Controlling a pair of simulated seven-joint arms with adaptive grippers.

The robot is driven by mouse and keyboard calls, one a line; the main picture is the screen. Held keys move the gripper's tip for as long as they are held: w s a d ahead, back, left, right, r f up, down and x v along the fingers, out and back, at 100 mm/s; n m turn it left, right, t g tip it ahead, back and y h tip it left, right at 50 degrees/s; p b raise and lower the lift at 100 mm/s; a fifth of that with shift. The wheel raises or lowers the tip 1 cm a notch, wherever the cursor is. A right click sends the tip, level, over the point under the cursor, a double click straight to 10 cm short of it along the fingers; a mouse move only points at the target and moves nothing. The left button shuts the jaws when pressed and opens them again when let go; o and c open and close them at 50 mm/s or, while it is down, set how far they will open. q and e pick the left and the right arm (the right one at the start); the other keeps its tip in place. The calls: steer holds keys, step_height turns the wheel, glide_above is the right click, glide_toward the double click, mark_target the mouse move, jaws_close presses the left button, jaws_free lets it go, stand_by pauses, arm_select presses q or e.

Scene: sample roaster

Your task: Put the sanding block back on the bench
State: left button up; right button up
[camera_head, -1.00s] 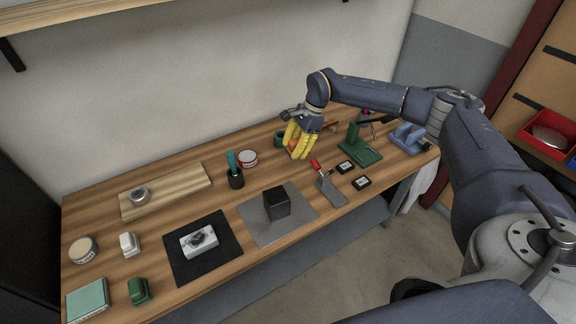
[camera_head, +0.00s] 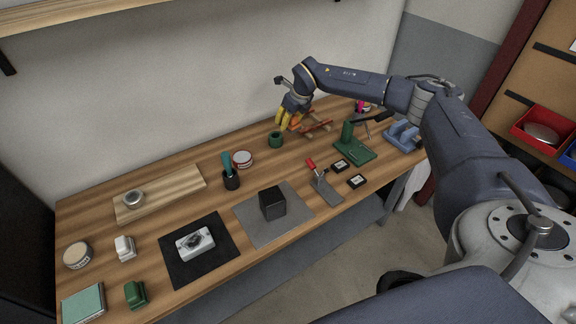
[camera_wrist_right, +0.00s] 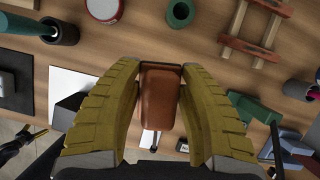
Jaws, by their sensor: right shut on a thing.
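The sanding block (camera_wrist_right: 160,97), a reddish-brown block with rounded edges, sits between the two yellow fingers of my right gripper (camera_wrist_right: 160,105) in the wrist view. The fingers are shut on its sides. In the head view my right gripper (camera_head: 288,122) is over the back of the wooden bench (camera_head: 200,274), beside a small wooden rack, and mostly hides the block. The block appears to be held above the bench top. My left gripper is not in view.
The wooden rack (camera_head: 318,126) is close right of the gripper, and a green cup (camera_head: 276,140) is just below it. Bare wood shows left of the green cup.

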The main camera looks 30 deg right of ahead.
mark_target(286, 161)
steer(key=shift+w+r+m+h, duration=0.15)
steer(key=shift+m+h, duration=0.15)
steer(key=shift+m, duration=0.5)
steer(key=shift+f, duration=0.55)
step_height(286, 161, down, 19)
steer(key=shift+f, duration=0.1)
steer(key=o, duration=1.1)
steer(key=v, duration=1.2)
